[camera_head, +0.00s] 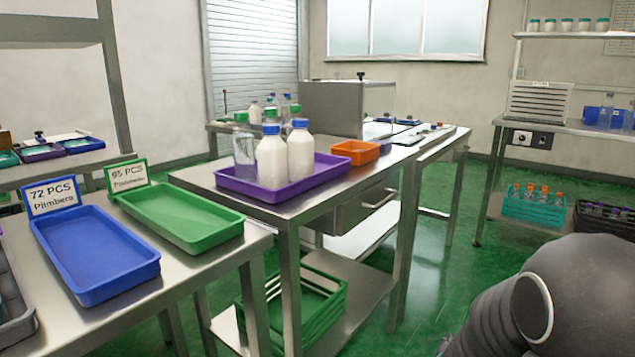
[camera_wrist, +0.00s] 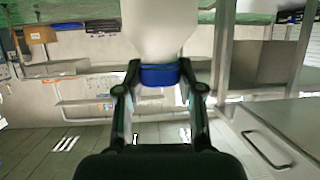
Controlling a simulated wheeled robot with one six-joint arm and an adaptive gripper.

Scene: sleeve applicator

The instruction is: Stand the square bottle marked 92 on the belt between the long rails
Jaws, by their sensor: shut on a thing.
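In the wrist view my gripper (camera_wrist: 160,73) is shut on a white bottle (camera_wrist: 161,28) with a blue cap (camera_wrist: 160,76). The fingers close around the cap, and the bottle's body reaches to the top edge of that picture. No number shows on it, and I cannot tell whether its body is square. My gripper and this bottle are out of the head view. I cannot make out the belt or the long rails in either view.
A purple tray (camera_head: 226,185) on the middle table holds white bottles (camera_head: 301,152) and a clear container (camera_head: 244,156). An orange tray (camera_head: 356,152) and a grey box-shaped machine (camera_head: 331,108) stand beyond. Blue (camera_head: 97,285) and green (camera_head: 205,240) trays lie at left.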

